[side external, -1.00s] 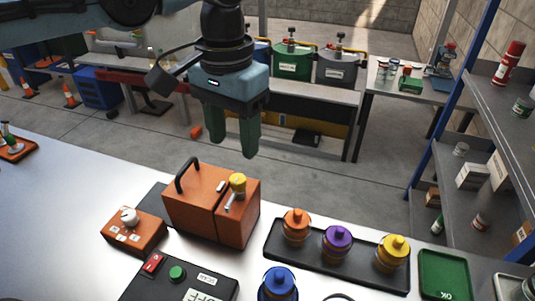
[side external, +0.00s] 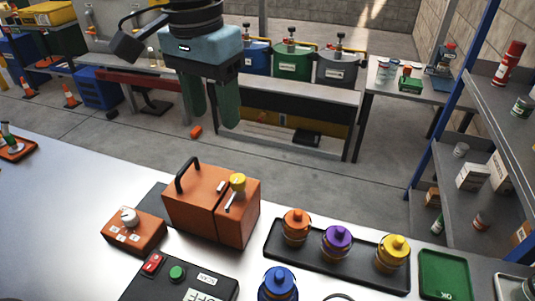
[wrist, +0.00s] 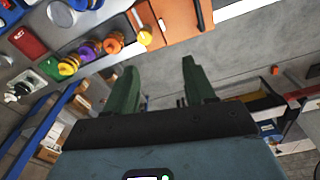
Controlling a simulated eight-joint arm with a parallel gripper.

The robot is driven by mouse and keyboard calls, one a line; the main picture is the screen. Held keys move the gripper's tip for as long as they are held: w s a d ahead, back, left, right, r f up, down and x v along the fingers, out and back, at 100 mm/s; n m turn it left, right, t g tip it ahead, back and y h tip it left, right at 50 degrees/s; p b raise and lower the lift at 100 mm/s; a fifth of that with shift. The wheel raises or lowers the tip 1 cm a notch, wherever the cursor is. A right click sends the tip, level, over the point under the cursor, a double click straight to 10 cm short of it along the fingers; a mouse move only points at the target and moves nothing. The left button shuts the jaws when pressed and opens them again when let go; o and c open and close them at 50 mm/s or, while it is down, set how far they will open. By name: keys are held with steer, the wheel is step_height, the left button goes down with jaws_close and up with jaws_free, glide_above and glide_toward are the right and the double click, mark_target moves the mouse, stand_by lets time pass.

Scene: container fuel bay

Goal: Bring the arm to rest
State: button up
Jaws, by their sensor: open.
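My gripper (side external: 213,112) is open and empty, with its green fingers pointing down. It hangs high above and behind the orange box with the black handle (side external: 200,205), clear of the bench in the side view. In the wrist view, the two green fingers of my gripper (wrist: 157,85) are apart with nothing between them. Beyond the fingertips the wrist view shows the orange box (wrist: 175,25) at the bench edge and the grey floor.
A black tray (side external: 270,252) holds orange, purple and yellow-topped canisters. A blue canister (side external: 278,284), a green OK tray (side external: 444,275), a control box (side external: 205,287) and an orange dial box (side external: 133,232) are on the bench. Blue-framed shelving (side external: 435,130) stands at right.

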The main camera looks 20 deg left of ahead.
steer(key=s+a+f+n+t, duration=0.1)
steer(key=s+a+f+t, duration=0.1)
steer(key=a, duration=0.5)
steer(key=s+a+f+t, duration=0.2)
steer(key=a+f, duration=0.3)
steer(key=a, duration=0.3)
steer(key=s+a+f+n+t, duration=0.1)
steer(key=s+a+f, duration=0.3)
steer(key=a, duration=0.4)
steer(key=shift+n+t, duration=0.3)
steer(key=shift+t, duration=0.5)
